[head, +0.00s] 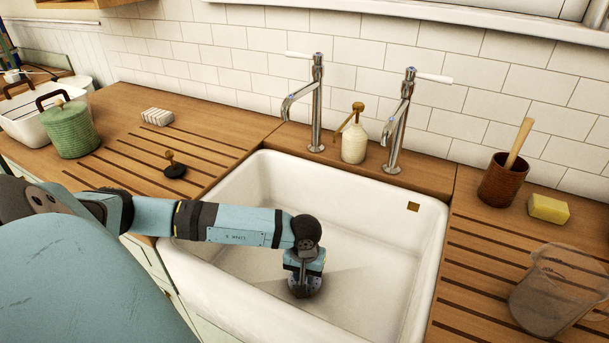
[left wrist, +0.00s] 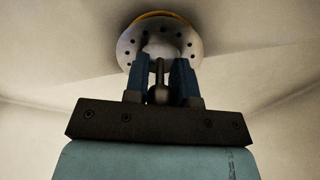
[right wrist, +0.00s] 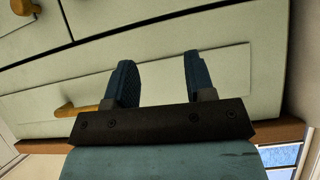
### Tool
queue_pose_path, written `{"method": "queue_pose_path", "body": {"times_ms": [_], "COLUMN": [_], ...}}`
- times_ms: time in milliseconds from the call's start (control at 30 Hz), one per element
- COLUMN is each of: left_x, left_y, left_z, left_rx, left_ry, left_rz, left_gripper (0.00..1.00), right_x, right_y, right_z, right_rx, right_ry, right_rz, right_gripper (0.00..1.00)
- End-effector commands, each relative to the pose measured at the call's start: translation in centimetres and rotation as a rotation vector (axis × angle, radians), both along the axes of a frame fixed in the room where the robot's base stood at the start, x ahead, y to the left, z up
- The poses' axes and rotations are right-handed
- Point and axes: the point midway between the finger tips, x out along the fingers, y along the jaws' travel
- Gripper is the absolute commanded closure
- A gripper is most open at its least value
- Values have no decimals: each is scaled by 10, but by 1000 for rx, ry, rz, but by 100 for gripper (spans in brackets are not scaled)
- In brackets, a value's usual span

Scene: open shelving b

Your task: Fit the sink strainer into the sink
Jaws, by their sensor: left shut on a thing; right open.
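The sink strainer (left wrist: 127,45) is a grey metal disc with small holes around its rim and a central stem. My left gripper (left wrist: 159,68) is shut on the strainer's stem, and its blue fingers stand on both sides of it. A brass drain ring (left wrist: 160,14) shows just beyond the disc's far edge, mostly hidden by it. I cannot tell whether the disc is seated or just above it. In the head view the strainer (head: 304,287) is low inside the white sink (head: 375,215), under the gripper. My right gripper (right wrist: 157,62) is open and empty, before pale cabinet fronts.
Two taps (head: 316,100) and a soap dispenser (head: 354,140) stand behind the sink. A black plug (head: 174,171), a green canister (head: 69,130) and a striped block (head: 157,117) are on the left counter. A brown pot (head: 502,182), yellow sponge (head: 548,208) and clear jug (head: 550,295) are at right.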

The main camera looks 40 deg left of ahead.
Motion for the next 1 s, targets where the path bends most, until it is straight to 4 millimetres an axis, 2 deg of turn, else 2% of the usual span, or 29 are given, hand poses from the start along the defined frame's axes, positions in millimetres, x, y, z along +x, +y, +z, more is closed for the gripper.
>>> {"method": "queue_pose_path", "body": {"times_ms": [1000], "left_x": [0], "left_y": [0], "left_z": [-2], "left_rx": [1], "left_ry": [1], "left_rz": [0], "left_gripper": [100], "right_x": [0], "right_y": [0], "right_z": [-5], "right_rx": [0], "right_ry": [-1], "right_rz": [0], "right_gripper": [50]}}
